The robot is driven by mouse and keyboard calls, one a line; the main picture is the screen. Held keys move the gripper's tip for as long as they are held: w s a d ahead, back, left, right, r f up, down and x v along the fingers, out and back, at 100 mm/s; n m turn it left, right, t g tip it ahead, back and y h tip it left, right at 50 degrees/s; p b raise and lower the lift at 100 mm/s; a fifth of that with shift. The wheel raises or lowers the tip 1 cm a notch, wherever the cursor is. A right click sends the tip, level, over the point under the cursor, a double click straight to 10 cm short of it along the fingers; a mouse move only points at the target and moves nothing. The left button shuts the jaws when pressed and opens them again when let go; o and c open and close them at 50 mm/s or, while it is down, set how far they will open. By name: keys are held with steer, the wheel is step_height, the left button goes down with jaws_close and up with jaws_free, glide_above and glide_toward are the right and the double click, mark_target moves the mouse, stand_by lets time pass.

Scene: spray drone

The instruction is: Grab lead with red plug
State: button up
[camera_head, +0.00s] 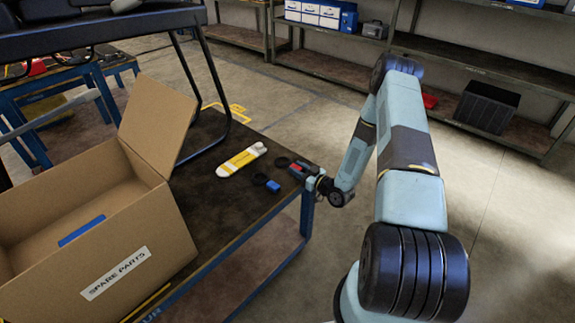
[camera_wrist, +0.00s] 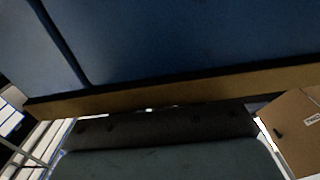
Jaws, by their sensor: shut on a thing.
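My gripper (camera_head: 301,169) is at the right edge of the dark-topped table in the head view. It is shut at the lead with the red plug (camera_head: 295,167), whose small red part shows between or beside the fingers. A black loop (camera_head: 282,162) lies just left of the gripper and seems to be part of this lead. A second lead with a blue plug (camera_head: 273,187) and a black loop (camera_head: 260,179) lies nearer on the table, apart from the gripper. The fingertips are small in the head view, and the wrist view does not clearly show them or the plug.
An open cardboard box (camera_head: 172,232) labelled SPARE PARTS stands on the table (camera_head: 228,205) at left, a blue item inside. A white and yellow bottle-like object (camera_head: 241,162) lies behind the leads. A black frame (camera_head: 215,70) stands at the back. Open floor lies to the right.

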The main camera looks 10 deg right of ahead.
steer(key=shift+c, duration=0.9)
steer(key=shift+r, duration=0.1)
